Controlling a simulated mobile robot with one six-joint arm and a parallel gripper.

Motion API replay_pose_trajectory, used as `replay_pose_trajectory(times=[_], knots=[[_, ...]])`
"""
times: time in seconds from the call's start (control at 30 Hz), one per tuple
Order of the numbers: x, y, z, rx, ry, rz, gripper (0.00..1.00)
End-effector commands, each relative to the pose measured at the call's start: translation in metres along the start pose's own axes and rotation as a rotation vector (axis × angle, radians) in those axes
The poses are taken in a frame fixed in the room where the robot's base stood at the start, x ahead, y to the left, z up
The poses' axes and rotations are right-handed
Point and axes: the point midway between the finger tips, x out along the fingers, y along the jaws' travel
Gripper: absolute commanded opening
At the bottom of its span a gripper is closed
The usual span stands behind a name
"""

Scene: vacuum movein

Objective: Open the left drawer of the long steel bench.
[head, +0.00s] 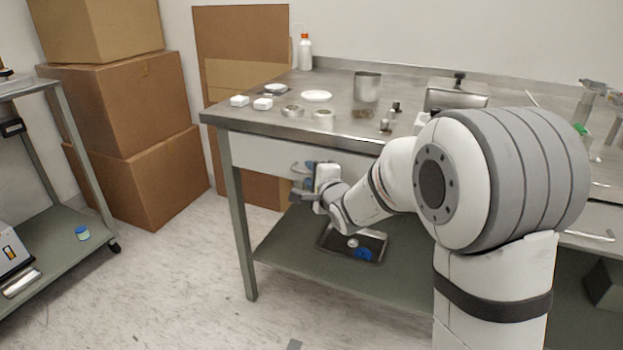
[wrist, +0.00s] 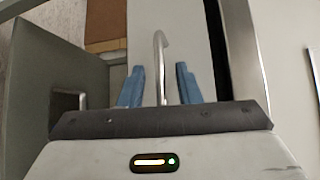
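The long steel bench (head: 335,122) fills the middle and right. Its left drawer has a pale front (head: 262,155) just under the top at the left end, and it looks shut. The drawer's curved metal handle (head: 297,166) is partly hidden by my gripper in the head view. My gripper (head: 311,168) is at this handle, its blue fingers toward the drawer. In the wrist view, the handle (wrist: 160,65) stands between the two open fingers (wrist: 160,87). A gap shows on both sides of it, so the fingers do not appear closed on it.
A dark tray (head: 340,252) lies on the lower shelf (head: 290,262). Cardboard boxes (head: 125,105) and a cart (head: 60,190) stand at the left. The floor (head: 190,270) before the bench's left end is clear.

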Motion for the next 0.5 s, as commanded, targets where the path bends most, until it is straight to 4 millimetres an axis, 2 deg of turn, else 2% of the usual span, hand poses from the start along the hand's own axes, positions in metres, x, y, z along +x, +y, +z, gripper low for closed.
replay_pose_trajectory(times=[0.33, 0.5], knots=[[0.0055, -0.0002, 0.0007, 0.000, 0.000, 0.001, 0.30], [0.0055, -0.0002, 0.0008, -0.001, -0.001, 0.001, 0.17]])
